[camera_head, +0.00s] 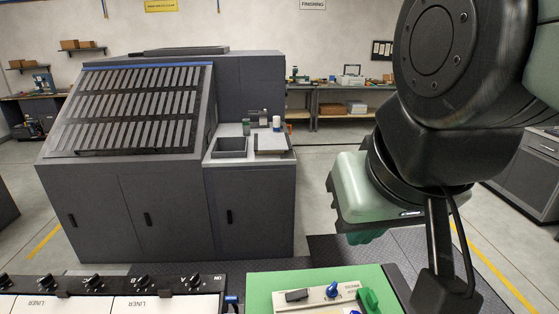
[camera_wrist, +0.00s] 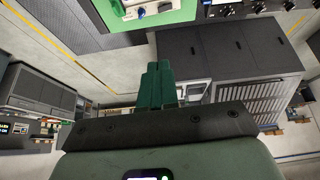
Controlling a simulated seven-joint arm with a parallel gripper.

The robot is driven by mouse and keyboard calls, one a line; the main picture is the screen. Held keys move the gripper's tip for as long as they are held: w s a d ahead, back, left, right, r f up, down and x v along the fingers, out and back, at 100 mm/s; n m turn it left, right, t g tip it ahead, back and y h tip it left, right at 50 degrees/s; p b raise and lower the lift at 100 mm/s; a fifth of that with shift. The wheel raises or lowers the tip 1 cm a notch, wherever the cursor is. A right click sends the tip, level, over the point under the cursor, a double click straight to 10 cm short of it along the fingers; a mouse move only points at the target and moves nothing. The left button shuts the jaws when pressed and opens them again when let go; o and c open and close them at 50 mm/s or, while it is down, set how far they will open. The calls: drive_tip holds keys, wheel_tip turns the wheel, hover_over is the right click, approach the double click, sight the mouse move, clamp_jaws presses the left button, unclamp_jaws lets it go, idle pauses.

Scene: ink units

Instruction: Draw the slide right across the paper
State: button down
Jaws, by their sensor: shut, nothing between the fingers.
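My gripper (camera_head: 366,237) hangs at the right in the head view, above the dark floor plate and beyond the green mat. In the wrist view its two green fingers (camera_wrist: 155,84) are together with nothing between them. A pale device (camera_head: 318,298) with a blue knob, a black piece and a green handle (camera_head: 368,299) sits on the green mat (camera_head: 259,284), cut off by the bottom edge. My gripper is apart from it. The device also shows at the top of the wrist view (camera_wrist: 146,11). I cannot make out which part is the slide, or any paper.
White panels (camera_head: 90,304) marked LINER, with black knobs, stand at the bottom left. A large grey cabinet (camera_head: 150,200) with a slatted sloping top fills the left, with a small side counter (camera_head: 228,147). Workbenches (camera_head: 340,100) stand along the back. Open floor lies between.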

idle(0.4)
drive_tip(key=c, duration=1.7)
unclamp_jaws()
drive_tip(key=o, duration=0.3)
drive_tip(key=shift+w+f, duration=0.2)
drive_tip(key=shift+f, duration=0.1)
drive_tip(key=shift+o, duration=1.3)
drive_tip(key=w+d+f+n+g+h, duration=0.1)
drive_tip(key=w+d+f+g, duration=0.1)
drive_tip(key=w+f, duration=0.2)
drive_tip(key=shift+w, duration=0.5)
drive_tip(key=g, duration=0.4)
hover_over(374, 296)
wheel_tip(374, 296, down, 21)
drive_tip(key=shift+m+y, duration=0.4)
drive_tip(key=shift+y, duration=0.1)
wheel_tip(374, 296, down, 11)
drive_tip(key=shift+f, duration=0.1)
